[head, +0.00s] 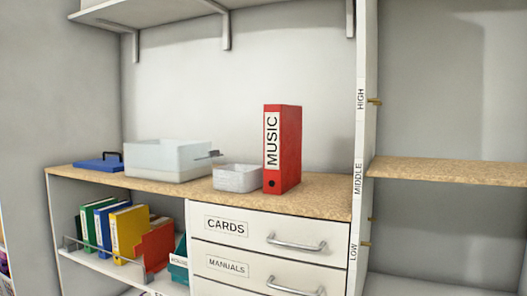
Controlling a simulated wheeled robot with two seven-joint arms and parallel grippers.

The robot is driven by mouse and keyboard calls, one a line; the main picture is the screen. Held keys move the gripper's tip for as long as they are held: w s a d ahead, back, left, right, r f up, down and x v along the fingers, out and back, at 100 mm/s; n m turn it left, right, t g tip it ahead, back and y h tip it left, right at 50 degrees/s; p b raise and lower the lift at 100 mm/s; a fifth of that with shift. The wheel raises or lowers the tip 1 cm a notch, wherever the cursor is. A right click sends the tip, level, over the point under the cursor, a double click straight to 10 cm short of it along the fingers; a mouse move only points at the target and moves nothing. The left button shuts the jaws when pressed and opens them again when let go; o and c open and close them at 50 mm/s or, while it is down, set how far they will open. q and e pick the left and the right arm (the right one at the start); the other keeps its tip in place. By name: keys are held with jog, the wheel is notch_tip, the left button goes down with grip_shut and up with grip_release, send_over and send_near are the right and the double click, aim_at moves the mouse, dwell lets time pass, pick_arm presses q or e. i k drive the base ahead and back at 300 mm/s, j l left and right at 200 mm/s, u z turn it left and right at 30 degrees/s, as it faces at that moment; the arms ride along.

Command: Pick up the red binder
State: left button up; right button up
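The red binder (289,150) stands upright on the wooden countertop (325,197), above the drawer unit. Its spine carries a white label reading MUSIC and a dark finger hole near the bottom. Nothing covers it in the head view. Neither of my grippers shows in this view.
A small pale bin (237,179) stands just left of the binder, with a larger white box (168,161) and a blue clipboard-like item (99,163) further left. Drawers (262,237) are closed. A white upright (362,140) stands to the right; a shelf (160,12) hangs above.

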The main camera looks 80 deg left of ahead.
aim_at(282, 124)
jog(key=u, duration=2.5)
